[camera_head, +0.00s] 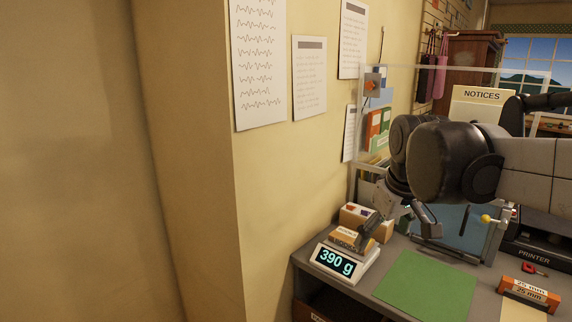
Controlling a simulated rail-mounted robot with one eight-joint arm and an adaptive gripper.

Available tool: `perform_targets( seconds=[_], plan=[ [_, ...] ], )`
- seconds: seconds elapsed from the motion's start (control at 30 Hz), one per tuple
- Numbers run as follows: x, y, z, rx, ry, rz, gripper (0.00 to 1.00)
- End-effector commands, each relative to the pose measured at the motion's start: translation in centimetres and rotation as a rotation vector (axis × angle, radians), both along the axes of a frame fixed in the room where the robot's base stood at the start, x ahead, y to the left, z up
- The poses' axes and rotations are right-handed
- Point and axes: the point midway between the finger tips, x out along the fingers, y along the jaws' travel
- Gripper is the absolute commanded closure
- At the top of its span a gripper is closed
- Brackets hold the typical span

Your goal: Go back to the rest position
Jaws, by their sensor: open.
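My arm reaches in from the right and bends down at a dark rounded joint. My gripper (398,234) hangs over the back of the grey desk (398,252) with its two fingers spread apart and nothing seen between them. Its left finger overlaps the right end of a small brown box (346,238) in the picture; I cannot tell whether they touch. That box sits on a white scale (352,277) whose display reads 390 g.
Another cardboard box (352,212) stands behind the scale. A green mat (425,284) lies bare on the desk. A clear panel stands behind my gripper. At right are a printer (540,254), a small red object (534,268) and orange "25 mm" blocks (530,290). A wall borders the left.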

Motion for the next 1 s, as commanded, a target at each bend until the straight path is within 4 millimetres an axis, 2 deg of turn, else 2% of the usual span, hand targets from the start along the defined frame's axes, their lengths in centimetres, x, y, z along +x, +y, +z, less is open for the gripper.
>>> perform_targets(
  seconds=[0.03, 0.2, 0.53, 0.73, 1.0],
  plan=[
    [-1.6, 0.0, -0.5, 0.008, -0.018, -0.021, 0.23],
    [-5.9, 0.0, -2.2, 0.044, -0.084, -0.105, 0.23],
    [-13.5, 0.0, -7.0, 0.125, -0.208, -0.258, 0.23],
    [-15.9, 0.0, -9.3, 0.163, -0.257, -0.315, 0.23],
    [-16.5, 0.0, -9.9, 0.175, -0.271, -0.333, 0.23]
  ],
)
